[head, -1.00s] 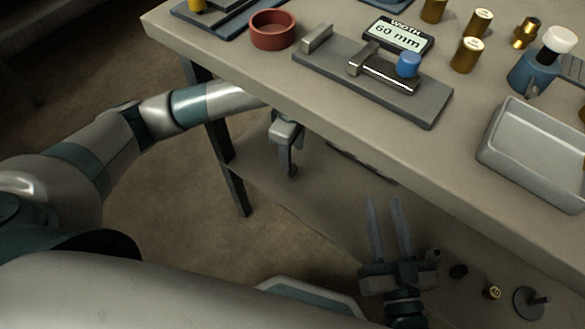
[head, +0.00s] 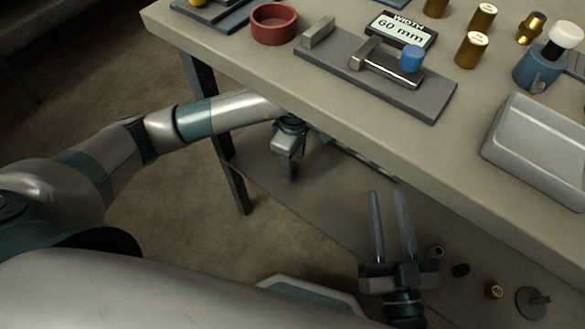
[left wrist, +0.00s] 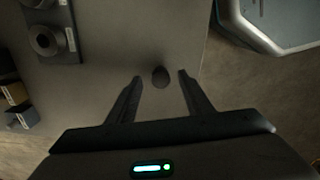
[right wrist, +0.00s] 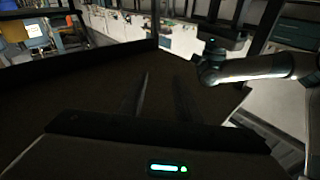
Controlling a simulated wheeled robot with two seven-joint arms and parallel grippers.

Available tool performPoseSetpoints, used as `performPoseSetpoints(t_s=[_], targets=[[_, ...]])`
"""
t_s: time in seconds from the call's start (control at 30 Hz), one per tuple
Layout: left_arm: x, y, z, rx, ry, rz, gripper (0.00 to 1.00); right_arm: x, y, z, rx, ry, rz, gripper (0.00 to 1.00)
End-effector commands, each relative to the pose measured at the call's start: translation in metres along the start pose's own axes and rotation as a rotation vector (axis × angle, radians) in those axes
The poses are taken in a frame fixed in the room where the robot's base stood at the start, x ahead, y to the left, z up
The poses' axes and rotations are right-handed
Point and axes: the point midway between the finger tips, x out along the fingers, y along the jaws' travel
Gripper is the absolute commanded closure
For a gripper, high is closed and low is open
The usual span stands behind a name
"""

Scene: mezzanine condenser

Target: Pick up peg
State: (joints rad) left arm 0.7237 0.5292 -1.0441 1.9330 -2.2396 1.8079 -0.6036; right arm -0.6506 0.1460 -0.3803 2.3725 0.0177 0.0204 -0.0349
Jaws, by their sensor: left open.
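My left gripper (head: 283,170) hangs below the table's front edge, above the lower grey surface. In the left wrist view its two fingers (left wrist: 160,92) are apart, with nothing held. A small dark rounded object (left wrist: 160,77) shows between and just beyond the fingertips; I cannot tell whether it is the peg. Several brass cylinders that look like pegs (head: 474,49) stand on the tabletop, and one small brass piece (head: 494,291) is low at the right. My right gripper (head: 389,203) is open and empty in front of the table; its parted fingers also show in the right wrist view (right wrist: 168,85).
The table (head: 400,165) overhangs my left gripper, and its leg (head: 233,187) stands close by. On top are a red ring-shaped dish (head: 273,38), a grey gauge (head: 432,105), a 60 mm display (head: 402,31) and a metal tray (head: 495,150).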

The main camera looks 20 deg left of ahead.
Motion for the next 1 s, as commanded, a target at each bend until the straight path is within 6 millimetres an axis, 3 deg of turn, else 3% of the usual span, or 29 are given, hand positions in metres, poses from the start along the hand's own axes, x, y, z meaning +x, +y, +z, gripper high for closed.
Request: performPoseSetpoints(t_s=[0.23, 0.73, 0.93, 1.0], targets=[[0.027, -0.001, 0.001, -0.001, -0.001, -0.001, 0.54, -0.002, -0.005, -0.015, -0.002, 0.084, -0.008, 0.69], [0.028, -0.001, 0.000, 0.000, 0.000, 0.000, 0.54, -0.002, -0.005, -0.017, -0.002, 0.092, -0.008, 0.69], [0.028, -0.001, 0.000, 0.000, 0.000, 0.000, 0.98, -0.002, -0.006, -0.017, -0.002, 0.092, -0.008, 0.69], [0.028, -0.001, 0.000, 0.000, 0.000, 0.000, 0.98, -0.002, -0.006, -0.017, -0.001, 0.092, -0.008, 0.69]])
